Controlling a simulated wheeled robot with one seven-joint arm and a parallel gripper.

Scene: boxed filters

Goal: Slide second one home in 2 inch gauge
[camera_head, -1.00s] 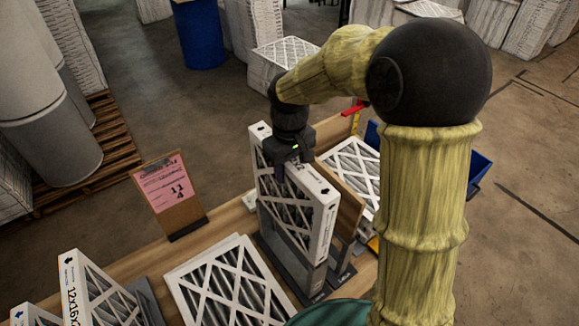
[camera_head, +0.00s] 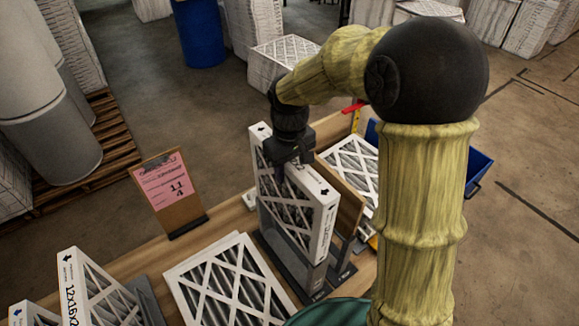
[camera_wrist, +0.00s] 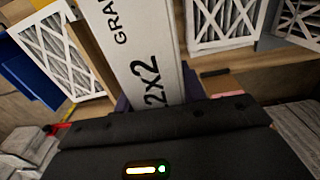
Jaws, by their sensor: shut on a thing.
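My gripper (camera_head: 292,158) is shut on the top edge of an upright white-framed filter (camera_head: 297,204), near the middle of that edge. In the wrist view the filter's edge (camera_wrist: 145,50) runs away from the jaws and shows print ending in "2X2". The filter stands at the dark gauge (camera_head: 335,276), whose base and upright show below and beside its near end. The filter's lower part shows in front of the gauge's grey parts; I cannot tell how deep it sits. The fingertips are mostly hidden behind the filter and gripper body.
A wooden board (camera_head: 343,203) stands close to the filter's right. Another filter (camera_head: 355,165) lies beyond it by a blue bin (camera_head: 480,172). A flat filter (camera_head: 228,283) lies in front. Upright filters (camera_head: 95,290) stand at lower left. A pink sign (camera_head: 167,188) stands left.

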